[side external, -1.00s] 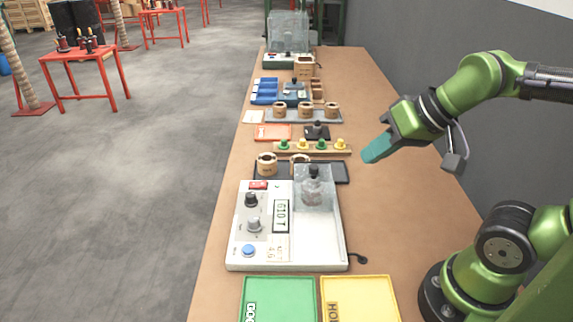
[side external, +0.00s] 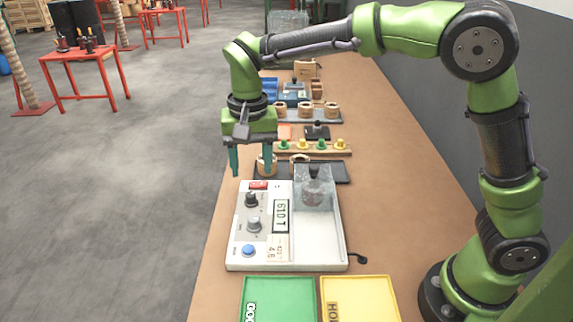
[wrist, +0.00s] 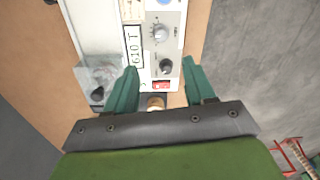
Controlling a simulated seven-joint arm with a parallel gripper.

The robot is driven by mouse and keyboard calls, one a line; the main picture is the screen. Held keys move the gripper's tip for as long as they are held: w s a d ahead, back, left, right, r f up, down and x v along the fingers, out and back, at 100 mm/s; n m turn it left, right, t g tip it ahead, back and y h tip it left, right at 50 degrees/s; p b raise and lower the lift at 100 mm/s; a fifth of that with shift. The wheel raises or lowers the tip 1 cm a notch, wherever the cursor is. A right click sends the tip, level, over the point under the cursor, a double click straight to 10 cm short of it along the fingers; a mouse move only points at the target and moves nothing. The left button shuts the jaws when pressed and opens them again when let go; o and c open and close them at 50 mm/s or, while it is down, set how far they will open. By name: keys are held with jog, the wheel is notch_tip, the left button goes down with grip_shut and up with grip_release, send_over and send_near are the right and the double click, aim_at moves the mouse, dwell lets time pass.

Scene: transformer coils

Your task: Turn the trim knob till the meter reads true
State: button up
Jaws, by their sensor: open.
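The white tester (side external: 318,258) stands on the bench. Its meter (side external: 281,216) shows what looks like 610 T, also in the wrist view (wrist: 133,46). Left of the meter are a black knob (side external: 251,199) and a grey knob (side external: 254,225); I cannot read which is the trim knob. In the wrist view the black knob (wrist: 166,66) lies between my fingertips and the grey knob (wrist: 159,33) beyond them. My gripper (side external: 252,173) is open and empty, pointing down above the tester's far edge, apart from both knobs. A small card (side external: 277,248) has writing too small to read surely.
A red switch (side external: 258,185) and blue button (side external: 248,250) flank the knobs. A clear cover (side external: 314,190) stands at the tester's right. Coils (side external: 267,164) sit on a dark tray just behind. Green (side external: 278,292) and yellow (side external: 362,290) trays lie in front. Bench at right is bare.

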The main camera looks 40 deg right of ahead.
aim_at(253, 219)
jog(key=f, duration=0.5)
jog(key=f+m, duration=0.1)
jog(key=f, duration=0.4)
jog(key=f+m, duration=0.1)
jog(key=f, duration=0.4)
jog(key=shift+w+a, duration=0.1)
jog(key=shift+w, duration=0.3)
jog(key=shift+c, duration=0.5)
grip_shut()
